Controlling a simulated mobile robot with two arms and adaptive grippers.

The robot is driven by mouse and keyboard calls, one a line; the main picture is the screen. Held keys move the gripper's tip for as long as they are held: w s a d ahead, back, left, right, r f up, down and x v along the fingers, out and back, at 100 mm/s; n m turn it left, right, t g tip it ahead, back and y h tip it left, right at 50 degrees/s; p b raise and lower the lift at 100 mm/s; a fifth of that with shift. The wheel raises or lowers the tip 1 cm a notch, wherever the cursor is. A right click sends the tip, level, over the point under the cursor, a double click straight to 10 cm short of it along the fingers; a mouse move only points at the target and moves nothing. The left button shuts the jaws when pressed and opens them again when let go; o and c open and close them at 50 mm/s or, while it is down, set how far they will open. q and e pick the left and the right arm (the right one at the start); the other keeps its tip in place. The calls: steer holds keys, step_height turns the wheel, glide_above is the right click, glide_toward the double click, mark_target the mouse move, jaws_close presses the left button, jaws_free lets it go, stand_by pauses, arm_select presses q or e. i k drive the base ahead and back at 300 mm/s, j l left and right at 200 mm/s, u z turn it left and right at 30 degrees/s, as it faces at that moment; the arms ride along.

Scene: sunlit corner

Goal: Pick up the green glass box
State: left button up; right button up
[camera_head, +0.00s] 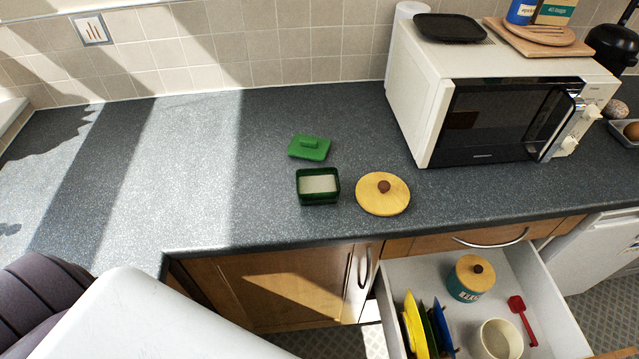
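The green glass box (318,200) sits open on the dark speckled worktop, near its front edge. It is a small dark green rectangular box, with something pale showing inside. A green lid with a raised handle (309,148) lies on the worktop just behind it, apart from the box. Neither of my grippers shows in the head view. Only a part of my own body shows at the lower left.
A round wooden lid (391,197) lies just right of the box. A white microwave (418,90) stands farther right. An open drawer (541,290) juts out below, holding a teal jar (468,289), a cup and plates. The worktop's left side is clear.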

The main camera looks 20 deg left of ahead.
mark_target(316, 186)
steer(key=l+z, duration=0.15)
steer(key=z, duration=0.3)
steer(key=l+z, duration=0.2)
steer(key=z, duration=0.3)
steer(key=u, duration=1.9)
